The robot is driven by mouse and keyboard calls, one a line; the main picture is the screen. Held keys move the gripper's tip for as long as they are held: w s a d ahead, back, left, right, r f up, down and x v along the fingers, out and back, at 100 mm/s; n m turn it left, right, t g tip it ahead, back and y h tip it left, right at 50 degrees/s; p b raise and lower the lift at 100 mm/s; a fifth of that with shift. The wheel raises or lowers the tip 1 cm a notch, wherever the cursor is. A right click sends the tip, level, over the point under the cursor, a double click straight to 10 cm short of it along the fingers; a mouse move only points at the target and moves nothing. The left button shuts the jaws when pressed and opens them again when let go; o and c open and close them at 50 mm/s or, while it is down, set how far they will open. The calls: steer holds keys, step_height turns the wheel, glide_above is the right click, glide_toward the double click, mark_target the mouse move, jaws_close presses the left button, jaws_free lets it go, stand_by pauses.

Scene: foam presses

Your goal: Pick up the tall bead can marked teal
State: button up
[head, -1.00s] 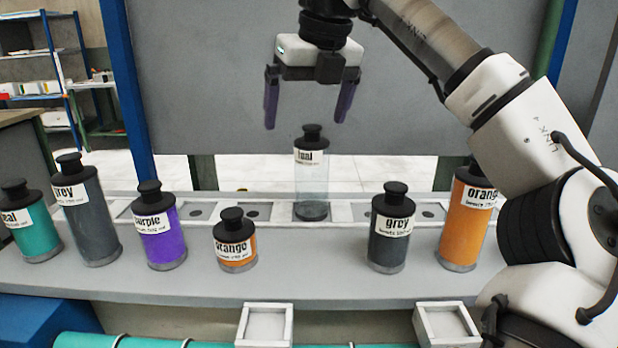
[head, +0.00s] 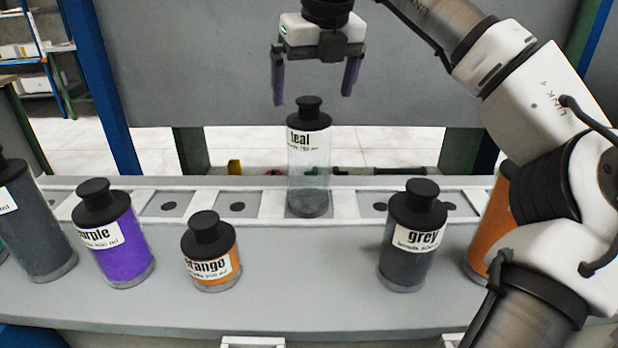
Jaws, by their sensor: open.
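The tall bead can marked teal (head: 309,160) stands upright in the row of slots at the back of the bench. It is clear with a black cap, a white label, and a dark layer at its bottom. My gripper (head: 314,95) is open and empty, pointing down just above the can's cap, with one finger to either side as seen here. The fingertips appear level with or slightly above the cap; the depth between them and the can is hard to tell.
In front stand a purple can (head: 112,238), a short orange can (head: 211,255) and a grey can (head: 411,240). A tall dark grey can (head: 32,235) is at left. A tall orange can (head: 488,235) is partly hidden by my arm. The slot strip (head: 345,205) has free slots beside the teal can.

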mark_target(308, 123)
steer(key=x, duration=0.7)
steer(key=shift+a+f, duration=0.15)
steer(key=shift+f, duration=0.2)
